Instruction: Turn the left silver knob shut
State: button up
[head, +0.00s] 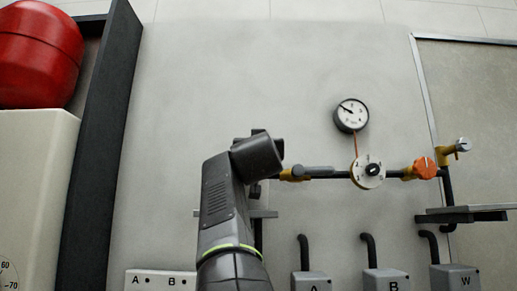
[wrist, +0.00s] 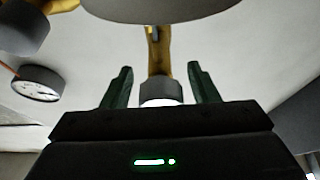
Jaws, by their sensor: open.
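My gripper (wrist: 161,85) is open in the wrist view, with one dark green finger on each side of a small grey and bright silver knob (wrist: 160,92) on a brass stem (wrist: 158,50). Gaps show between the knob and both fingers. The base of the knob's bright end is hidden behind the gripper body. In the head view my arm reaches up to the pipe's left end and hides the fingertips and this knob. Another silver knob (head: 463,145) stands on a brass fitting at the pipe's right end.
The pipe carries a white dial disc (head: 368,171) and an orange knob (head: 424,168). A gauge (head: 351,115) hangs above. A dark upright divider (head: 100,140) and a red tank (head: 38,55) stand left. Grey boxes (head: 386,281) sit below.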

jog(key=c, duration=0.9)
jog(key=shift+r, duration=0.1)
jog(key=shift+c, duration=0.2)
